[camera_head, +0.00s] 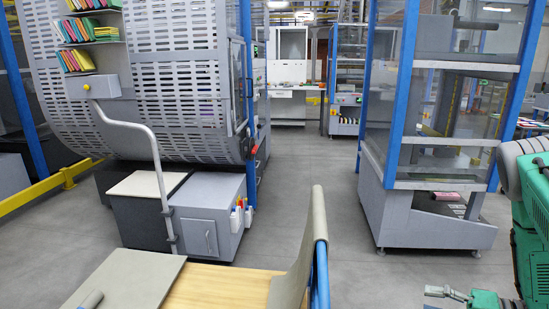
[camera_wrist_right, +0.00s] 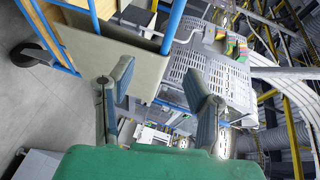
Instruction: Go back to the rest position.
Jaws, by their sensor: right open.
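My right gripper (camera_wrist_right: 164,82) is open in the right wrist view. Its two grey-blue fingers stand well apart with nothing between them, and its green body fills the bottom of that view. In the head view, part of my right gripper (camera_head: 446,293) shows at the lower right edge, beside my green arm. It is apart from the cart (camera_head: 222,291) at the bottom centre. The cart has a wooden deck, a blue tube frame and a beige panel (camera_head: 301,258). The cart also shows at the upper left of the right wrist view (camera_wrist_right: 127,54). My left gripper is not in view.
A large grey slotted machine (camera_head: 180,75) with a rack of coloured papers (camera_head: 77,60) stands at the left. A grey cabinet (camera_head: 208,215) sits below it. A blue-framed glazed machine (camera_head: 437,226) stands at the right. Grey floor (camera_head: 315,155) between them is clear.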

